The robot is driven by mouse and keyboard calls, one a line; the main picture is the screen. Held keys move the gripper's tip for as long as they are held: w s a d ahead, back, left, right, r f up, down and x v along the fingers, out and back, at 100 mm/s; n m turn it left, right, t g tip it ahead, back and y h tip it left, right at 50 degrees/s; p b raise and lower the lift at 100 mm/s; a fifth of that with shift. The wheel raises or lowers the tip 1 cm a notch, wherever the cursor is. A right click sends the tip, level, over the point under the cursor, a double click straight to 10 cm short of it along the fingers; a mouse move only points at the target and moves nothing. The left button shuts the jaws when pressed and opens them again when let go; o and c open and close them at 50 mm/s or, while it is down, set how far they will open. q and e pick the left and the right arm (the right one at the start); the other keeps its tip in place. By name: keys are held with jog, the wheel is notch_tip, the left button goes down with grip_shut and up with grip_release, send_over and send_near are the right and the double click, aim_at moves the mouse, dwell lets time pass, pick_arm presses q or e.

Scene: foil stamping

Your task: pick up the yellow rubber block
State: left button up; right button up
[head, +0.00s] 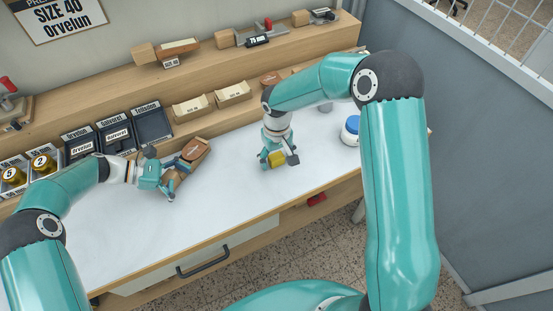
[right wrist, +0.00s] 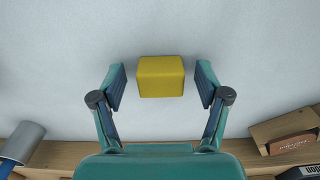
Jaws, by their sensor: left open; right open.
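The yellow rubber block (right wrist: 161,77) lies on the white tabletop. In the right wrist view it sits between the two fingers of my right gripper (right wrist: 161,88), with a gap on each side. In the head view the block (head: 276,158) shows beneath my right gripper (head: 278,162), partly hidden by it. The right gripper is open and does not touch the block in the wrist view. My left gripper (head: 175,180) is open, low over the table at the left, next to a brown block-like object (head: 196,152). I cannot tell whether it touches that object.
A white jar with a blue lid (head: 350,130) stands right of the right gripper. Dark trays (head: 151,122) and cream boxes (head: 233,93) line the table's back, below a wooden shelf (head: 120,84). The front middle of the white tabletop (head: 200,225) is clear.

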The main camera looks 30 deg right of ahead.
aim_at(277, 157)
jog(key=shift+c, duration=0.2)
jog(key=c, duration=1.3)
notch_tip(277, 157, up, 10)
